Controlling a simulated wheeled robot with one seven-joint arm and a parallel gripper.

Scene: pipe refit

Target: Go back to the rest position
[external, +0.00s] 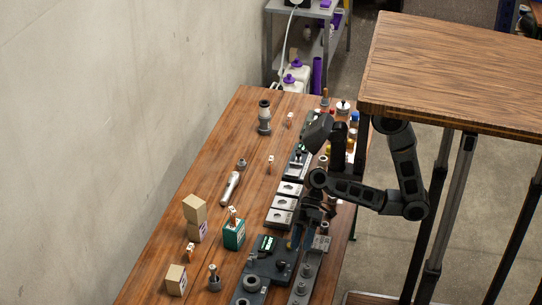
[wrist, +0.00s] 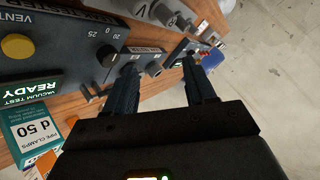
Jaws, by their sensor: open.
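My gripper (external: 301,240) is low over the right side of the wooden bench, beside the dark test unit (external: 262,270). In the wrist view its two dark fingers (wrist: 162,80) are spread apart, with nothing seen held between them. The test unit (wrist: 60,45) shows there close on the left, with a yellow button, a black knob and a green "READY" display. Grey fittings (wrist: 165,15) lie beyond the fingertips. Whether the fingers touch anything below is not clear. My arm bends in from the right.
A raised wooden table top (external: 460,75) overhangs on the right near my arm. Grey blocks (external: 284,203) lie in a row behind the gripper. A green clamp box (external: 234,234), cardboard boxes (external: 194,210) and a grey-white tool (external: 230,186) stand or lie to the left.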

